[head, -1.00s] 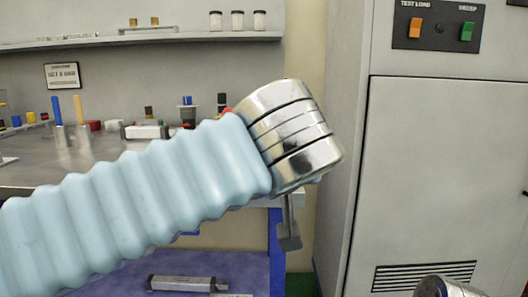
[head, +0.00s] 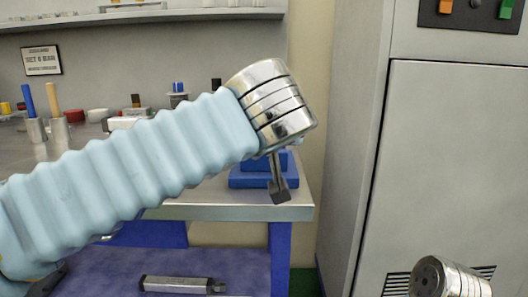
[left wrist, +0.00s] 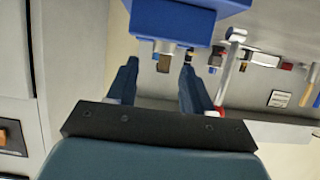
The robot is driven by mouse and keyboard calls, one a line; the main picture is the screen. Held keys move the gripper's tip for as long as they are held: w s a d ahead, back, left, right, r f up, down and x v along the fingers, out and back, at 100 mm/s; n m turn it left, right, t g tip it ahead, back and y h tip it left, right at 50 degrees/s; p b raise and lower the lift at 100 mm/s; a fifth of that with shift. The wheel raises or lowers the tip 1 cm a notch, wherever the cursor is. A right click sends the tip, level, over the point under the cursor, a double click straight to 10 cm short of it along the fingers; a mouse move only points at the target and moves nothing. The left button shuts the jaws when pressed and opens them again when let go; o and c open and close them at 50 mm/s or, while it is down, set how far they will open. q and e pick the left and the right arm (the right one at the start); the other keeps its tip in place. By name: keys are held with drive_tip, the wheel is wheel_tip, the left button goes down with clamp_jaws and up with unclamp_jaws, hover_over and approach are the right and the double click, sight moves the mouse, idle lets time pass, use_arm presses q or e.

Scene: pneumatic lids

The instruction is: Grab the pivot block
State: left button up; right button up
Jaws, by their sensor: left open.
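A blue stepped block (head: 250,178) stands at the right end of the metal bench, partly hidden behind my left arm. It may be the pivot block; I cannot tell for sure. My left gripper (head: 279,190) hangs down from the silver wrist, in front of the block's right side in the head view. In the left wrist view, my left gripper (left wrist: 157,82) has two dark blue fingers spread apart with nothing between them. A large blue body (left wrist: 190,14) fills the top of that view, beyond the fingertips. My right gripper is out of view.
The metal bench (head: 235,212) carries several small parts and two cups with blue and tan handles at the left. A grey tool (head: 178,284) lies on the lower blue shelf. A tall grey cabinet (head: 450,160) stands at the right.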

use_arm(q)
drive_tip(key=x, duration=0.5)
drive_tip(key=shift+w+f+p, duration=0.2)
drive_tip(key=shift+f+p, duration=0.15)
clamp_jaws()
